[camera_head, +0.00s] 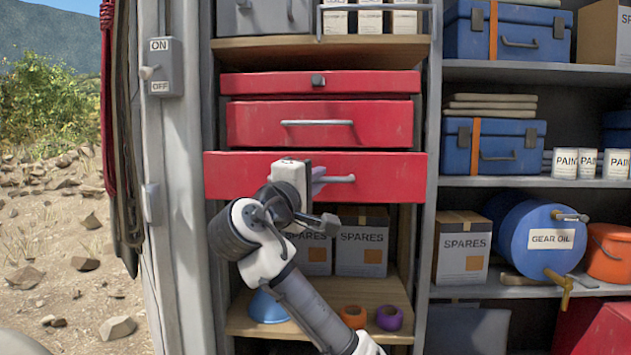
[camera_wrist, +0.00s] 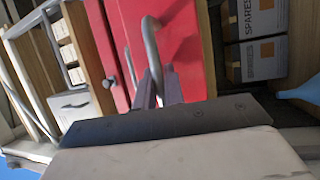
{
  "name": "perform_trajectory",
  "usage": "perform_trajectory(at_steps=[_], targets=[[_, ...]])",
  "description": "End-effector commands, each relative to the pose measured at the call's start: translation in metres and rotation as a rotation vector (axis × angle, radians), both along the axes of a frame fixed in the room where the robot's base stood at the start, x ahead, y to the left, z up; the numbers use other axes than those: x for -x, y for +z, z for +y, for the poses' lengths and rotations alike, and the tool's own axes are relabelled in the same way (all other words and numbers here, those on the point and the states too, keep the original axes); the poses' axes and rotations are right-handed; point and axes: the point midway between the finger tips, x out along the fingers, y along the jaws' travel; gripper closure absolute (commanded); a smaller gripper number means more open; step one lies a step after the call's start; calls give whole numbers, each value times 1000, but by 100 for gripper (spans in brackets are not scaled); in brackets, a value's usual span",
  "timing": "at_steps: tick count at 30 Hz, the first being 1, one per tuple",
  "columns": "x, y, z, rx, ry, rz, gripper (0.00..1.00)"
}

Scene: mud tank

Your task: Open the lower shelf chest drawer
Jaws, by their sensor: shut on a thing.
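A red chest (camera_head: 245,87) stands on the shelf in the head view, with drawers one above another. Its lowest drawer (camera_head: 395,182) sticks out towards me, and its front looks wider than the drawers above. My gripper (camera_head: 318,180) is at the middle of that front, on the grey bar handle (camera_head: 342,179). In the wrist view my gripper (camera_wrist: 159,90) has its fingers shut on the handle (camera_wrist: 152,45), against the red drawer front (camera_wrist: 185,30). My wrist hides the handle's left part in the head view.
The middle drawer (camera_head: 380,123) is above. Below are SPARES boxes (camera_head: 362,250), a blue bowl (camera_head: 266,308) and tape rolls (camera_head: 389,318). A grey post (camera_head: 430,220) divides off the right shelves, with a blue gear oil drum (camera_head: 540,255). A switch box (camera_head: 161,68) is at left.

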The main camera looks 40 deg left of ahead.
Motion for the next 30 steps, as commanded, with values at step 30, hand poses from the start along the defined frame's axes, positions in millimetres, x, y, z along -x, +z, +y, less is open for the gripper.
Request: perform_trajectory(at_steps=[30], targets=[[25, -6, -2, -1, 6, -4, 81]])
